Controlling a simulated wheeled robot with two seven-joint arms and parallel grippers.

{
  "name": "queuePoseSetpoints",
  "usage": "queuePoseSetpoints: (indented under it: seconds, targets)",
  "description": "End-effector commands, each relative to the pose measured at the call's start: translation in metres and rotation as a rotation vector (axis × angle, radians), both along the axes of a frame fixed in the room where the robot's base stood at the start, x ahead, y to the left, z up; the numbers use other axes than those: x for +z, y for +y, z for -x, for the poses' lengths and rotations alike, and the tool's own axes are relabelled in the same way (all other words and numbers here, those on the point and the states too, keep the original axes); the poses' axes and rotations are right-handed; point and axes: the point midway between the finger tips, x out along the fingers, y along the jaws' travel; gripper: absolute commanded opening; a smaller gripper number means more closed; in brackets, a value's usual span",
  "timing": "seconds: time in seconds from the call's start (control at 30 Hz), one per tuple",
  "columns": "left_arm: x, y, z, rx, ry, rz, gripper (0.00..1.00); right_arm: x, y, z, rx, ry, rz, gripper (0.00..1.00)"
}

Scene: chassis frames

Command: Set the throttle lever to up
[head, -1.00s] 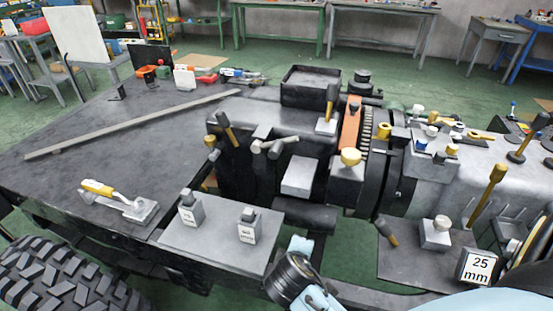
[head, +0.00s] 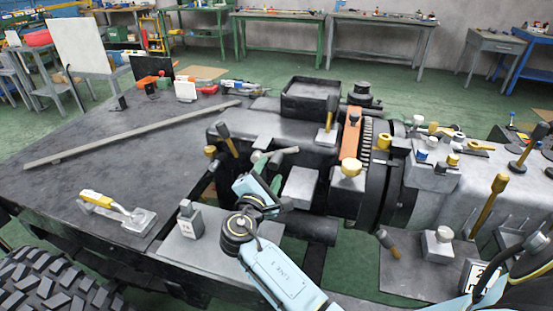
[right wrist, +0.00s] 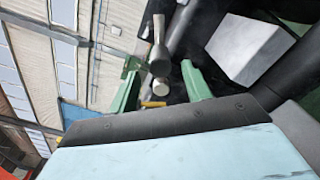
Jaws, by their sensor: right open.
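A grey lever with a short cylindrical handle (head: 285,151) sticks out of the dark block on the chassis; no label shows that it is the throttle lever. My right gripper (head: 268,172) is at this lever, with its green fingers partly hidden by the wrist. In the right wrist view, the fingers (right wrist: 160,66) are open, and a grey lever with a rounded end (right wrist: 160,58) shows between them. I cannot tell if they touch it. My left gripper is not in view.
A black-handled lever (head: 228,138) stands left of the gripper, and a grey box (head: 300,187) sits close on its right. A small switch box (head: 189,220) stands on the front plate. A yellow-handled lever (head: 112,206) lies further left.

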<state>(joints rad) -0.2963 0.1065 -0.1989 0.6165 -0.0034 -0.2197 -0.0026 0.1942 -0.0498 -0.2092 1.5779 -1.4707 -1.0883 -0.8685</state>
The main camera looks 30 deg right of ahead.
Motion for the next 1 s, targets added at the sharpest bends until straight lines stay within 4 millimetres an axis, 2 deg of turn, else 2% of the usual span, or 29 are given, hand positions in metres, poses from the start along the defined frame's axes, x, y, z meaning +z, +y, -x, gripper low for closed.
queuePoseSetpoints:
  seconds: [0.1,0.3,0.5,0.77,1.0]
  targets:
    - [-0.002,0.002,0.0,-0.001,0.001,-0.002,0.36,0.0,-0.02,-0.017,-0.001,-0.001,0.002,0.49]
    - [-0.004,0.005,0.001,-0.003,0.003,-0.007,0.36,0.0,-0.042,-0.036,0.0,-0.001,-0.001,0.49]
    - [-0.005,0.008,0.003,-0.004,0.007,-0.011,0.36,0.0,-0.051,-0.043,0.0,-0.001,-0.004,0.49]
    - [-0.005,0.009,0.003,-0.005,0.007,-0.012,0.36,0.0,-0.052,-0.044,0.0,-0.001,-0.004,0.49]
    - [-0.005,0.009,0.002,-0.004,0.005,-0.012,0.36,-0.001,-0.052,-0.044,0.0,0.0,-0.003,0.17]
